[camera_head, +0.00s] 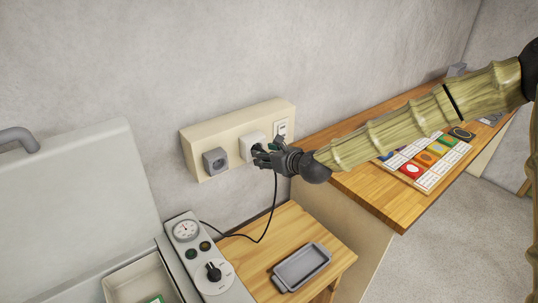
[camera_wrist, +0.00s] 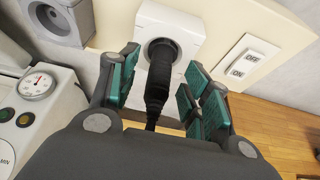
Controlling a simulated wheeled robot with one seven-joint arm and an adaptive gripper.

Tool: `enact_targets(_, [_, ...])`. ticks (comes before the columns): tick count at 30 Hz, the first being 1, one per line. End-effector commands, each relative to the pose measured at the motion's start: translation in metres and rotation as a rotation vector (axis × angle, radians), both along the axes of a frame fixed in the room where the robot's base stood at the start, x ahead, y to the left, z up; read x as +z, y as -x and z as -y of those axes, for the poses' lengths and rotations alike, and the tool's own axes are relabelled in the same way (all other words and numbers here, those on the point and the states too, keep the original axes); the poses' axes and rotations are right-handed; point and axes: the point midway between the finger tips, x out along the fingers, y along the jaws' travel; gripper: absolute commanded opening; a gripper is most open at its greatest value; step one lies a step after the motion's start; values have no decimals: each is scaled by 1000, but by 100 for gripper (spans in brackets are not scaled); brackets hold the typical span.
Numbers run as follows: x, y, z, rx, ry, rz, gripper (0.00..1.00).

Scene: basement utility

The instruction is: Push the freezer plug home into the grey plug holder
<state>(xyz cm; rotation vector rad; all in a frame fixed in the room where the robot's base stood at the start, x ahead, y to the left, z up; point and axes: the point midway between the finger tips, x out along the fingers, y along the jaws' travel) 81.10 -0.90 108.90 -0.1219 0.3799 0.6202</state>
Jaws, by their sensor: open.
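The black freezer plug (camera_wrist: 159,72) sits at the round recess of a white socket (camera_wrist: 178,22) in the wrist view; how deep it sits I cannot tell. My gripper (camera_wrist: 162,75) is open, with its green-padded fingers on either side of the plug and gaps visible. In the head view my gripper (camera_head: 264,156) is in front of the white socket (camera_head: 250,142) and hides most of the plug. The grey plug holder (camera_head: 215,161) is to the left on the same cream wall box; it also shows in the wrist view (camera_wrist: 62,18), empty.
A white switch (camera_head: 281,129) is right of the socket. The black cable (camera_head: 270,210) hangs down and runs to a control panel with a gauge (camera_head: 187,231). Below are a small wooden table with a grey tray (camera_head: 301,267) and, to the right, a wooden worktop (camera_head: 385,208).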

Motion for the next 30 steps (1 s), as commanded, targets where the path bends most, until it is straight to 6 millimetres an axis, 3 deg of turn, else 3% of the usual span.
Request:
enact_targets(5, [0, 0, 0, 0, 0, 0, 48])
enact_targets(13, [0, 0, 0, 0, 1, 1, 1])
enact_targets(30, [0, 9, 7, -1, 0, 0, 0])
